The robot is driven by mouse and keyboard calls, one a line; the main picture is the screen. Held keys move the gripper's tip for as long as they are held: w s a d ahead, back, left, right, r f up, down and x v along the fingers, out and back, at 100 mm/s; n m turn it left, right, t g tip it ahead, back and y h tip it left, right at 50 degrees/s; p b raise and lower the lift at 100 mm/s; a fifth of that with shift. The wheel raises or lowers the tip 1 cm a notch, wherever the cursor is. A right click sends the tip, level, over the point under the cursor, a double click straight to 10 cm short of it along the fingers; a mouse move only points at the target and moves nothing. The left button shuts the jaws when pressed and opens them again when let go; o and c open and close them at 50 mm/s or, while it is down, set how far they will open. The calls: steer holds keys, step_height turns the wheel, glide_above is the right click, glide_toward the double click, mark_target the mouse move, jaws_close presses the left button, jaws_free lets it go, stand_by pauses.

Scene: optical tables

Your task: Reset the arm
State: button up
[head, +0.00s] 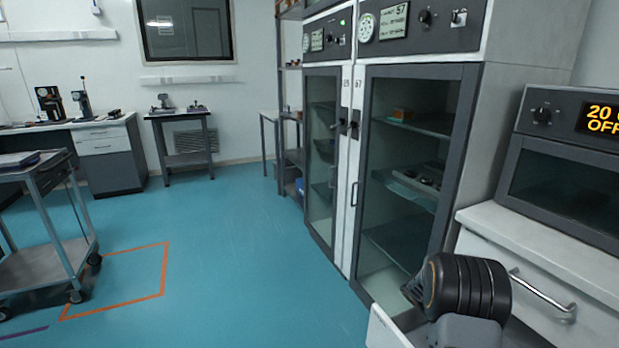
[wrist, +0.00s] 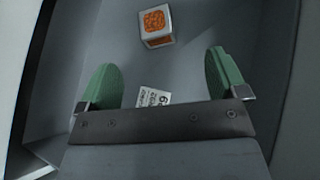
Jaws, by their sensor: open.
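My gripper (wrist: 160,63) shows in the wrist view with its two green fingers wide apart and nothing between them. It points down into a grey, box-like space that looks like an open drawer (wrist: 85,45). A small cube with an orange top (wrist: 157,22) lies on the grey floor beyond the fingertips, apart from them. A white printed label (wrist: 153,97) shows between the fingers, partly hidden by the gripper's crossbar. In the head view, the dark, ribbed end of my arm is at the lower right, and the fingers are hidden.
A white open drawer edge (head: 388,332) is beside my arm. A white counter front with a metal handle (head: 545,291) and an oven-like unit (head: 570,165) stand to the right. Tall glass-door cabinets (head: 400,180) stand behind. A cart (head: 45,262) is at left; the blue floor (head: 225,255) between is clear.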

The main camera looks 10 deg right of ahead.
steer(key=s+a+r+m+t+y+p, duration=0.2)
steer(key=a+r+t+p, duration=0.2)
steer(key=r, duration=0.9)
steer(key=s+a+r+m+t+y+p, duration=0.2)
steer(key=a+r+t+y+p, duration=0.1)
steer(key=a+r+p, duration=0.8)
steer(key=s+a+r+m+t+y+p, duration=0.2)
steer(key=a+r+t+p, duration=0.3)
steer(key=a+r, duration=0.8)
step_height(320, 180, up, 2)
steer(key=y+p, duration=0.1)
steer(key=p, duration=0.2)
steer(key=shift+s+a+m+t, duration=0.25)
steer(key=shift+a+m+t, duration=0.05)
steer(key=shift+m, duration=0.1)
steer(key=shift+r, duration=0.1)
